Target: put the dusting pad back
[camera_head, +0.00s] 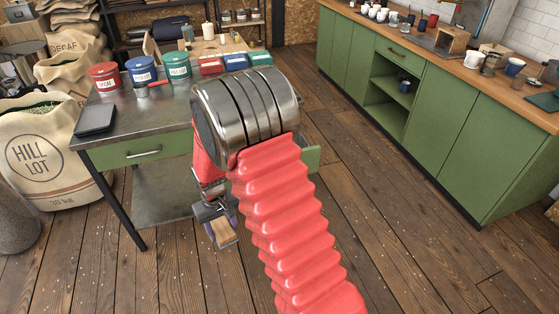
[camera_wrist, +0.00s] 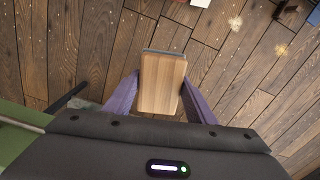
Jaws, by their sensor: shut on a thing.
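The dusting pad appears as a wooden block with a thin grey edge, (camera_wrist: 162,84) in the wrist view. It also shows small in the head view (camera_head: 222,233), hanging over the plank floor in front of the metal-topped table. My gripper (camera_wrist: 160,92) has purple fingers on both sides of the block and is shut on it. In the head view my gripper (camera_head: 220,219) points down, low beside the table. The pad's underside is hidden. My red arm covers the table's right part.
The metal-topped table (camera_head: 128,120) carries red, blue and green tins and a dark flat device (camera_head: 95,120). A green panel (camera_head: 311,158), perhaps an open drawer, juts out right of my arm. Sacks (camera_head: 45,155) stand left, a green counter (camera_head: 440,110) right. Floor between is clear.

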